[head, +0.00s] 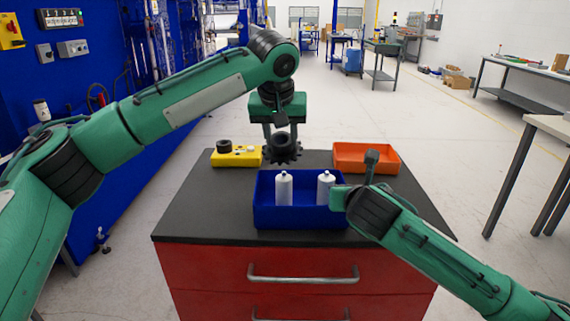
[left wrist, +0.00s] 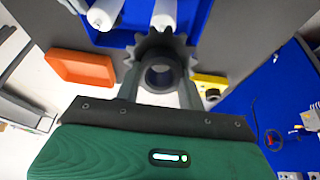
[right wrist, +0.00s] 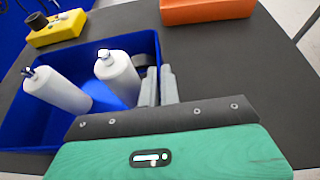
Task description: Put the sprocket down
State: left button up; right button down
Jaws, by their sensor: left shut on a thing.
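A dark grey toothed sprocket (head: 283,150) is between the fingers of my left gripper (head: 283,136), held in the air above the back of the table, behind the blue bin. In the left wrist view the sprocket (left wrist: 160,75) shows its round hub and teeth, with a finger on each side.
Two white bottles (head: 284,188) (head: 326,187) stand in the blue bin. The dark tabletop (head: 200,210) is bare at the left.

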aim_at(281, 154)
pick_arm(q)
jog(key=shift+f, duration=2.25)
jog(key=shift+f, duration=0.55)
jog(key=o, duration=1.3)
jog(key=shift+r, duration=0.6)
jog(key=v, duration=1.2)
